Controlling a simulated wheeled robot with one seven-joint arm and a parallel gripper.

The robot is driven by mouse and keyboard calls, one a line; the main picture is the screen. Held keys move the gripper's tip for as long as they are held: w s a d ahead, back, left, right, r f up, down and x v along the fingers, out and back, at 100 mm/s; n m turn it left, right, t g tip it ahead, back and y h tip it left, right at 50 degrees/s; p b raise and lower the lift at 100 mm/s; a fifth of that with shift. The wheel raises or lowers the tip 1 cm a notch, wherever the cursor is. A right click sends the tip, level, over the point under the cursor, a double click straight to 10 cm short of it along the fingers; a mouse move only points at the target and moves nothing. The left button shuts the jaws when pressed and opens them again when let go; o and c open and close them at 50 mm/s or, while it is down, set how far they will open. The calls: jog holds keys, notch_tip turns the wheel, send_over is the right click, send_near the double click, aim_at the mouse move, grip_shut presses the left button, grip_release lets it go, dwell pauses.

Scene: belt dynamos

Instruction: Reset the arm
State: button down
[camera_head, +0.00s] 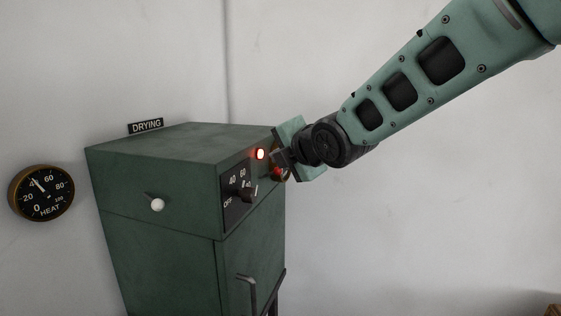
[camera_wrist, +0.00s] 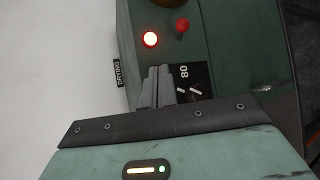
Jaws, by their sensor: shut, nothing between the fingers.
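My gripper (camera_head: 283,160) is shut and empty in the head view, close to the front panel of a green metal cabinet (camera_head: 160,195). In the wrist view its fingers (camera_wrist: 158,80) are together, in front of the panel near the dark dial plate (camera_wrist: 195,80). A red lamp (camera_head: 260,154) glows on the panel. A red-tipped knob or lever (camera_head: 278,171) is beside my gripper, and it also shows in the wrist view (camera_wrist: 182,25). I cannot tell whether my gripper touches the panel. My arm comes in from the upper right.
A black dial knob (camera_head: 245,195) sits on the panel. A lever with a white ball (camera_head: 157,204) is on the cabinet's left side. A round heat gauge (camera_head: 41,192) and a "DRYING" sign (camera_head: 146,125) are at the wall. The space right of the cabinet looks clear.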

jog(key=shift+s+r, duration=0.1)
jog(key=shift+r, duration=0.05)
jog(key=s+d+f+m+g+h+b, duration=0.1)
jog(key=s+d+f+m+g+b, duration=0.15)
jog(key=s+f+m+b, duration=0.4)
jog(key=s+d+f+m+g+h+b, duration=0.1)
jog(key=s+d+f+m+g+b, duration=0.15)
jog(key=s+f, duration=0.7)
jog(key=s+d+f+m+g+h+b, duration=0.2)
jog(key=s+d+f+m+g+b, duration=0.1)
jog(key=s+f, duration=0.5)
jog(key=s+d+f+m+g+h+b, duration=0.2)
jog(key=s+d+f+m, duration=0.4)
jog(key=s+f, duration=0.3)
jog(key=s+m+g+b, duration=0.1)
jog(key=s, duration=0.2)
jog(key=shift+m+g, duration=0.3)
jog(key=shift+g, duration=0.1)
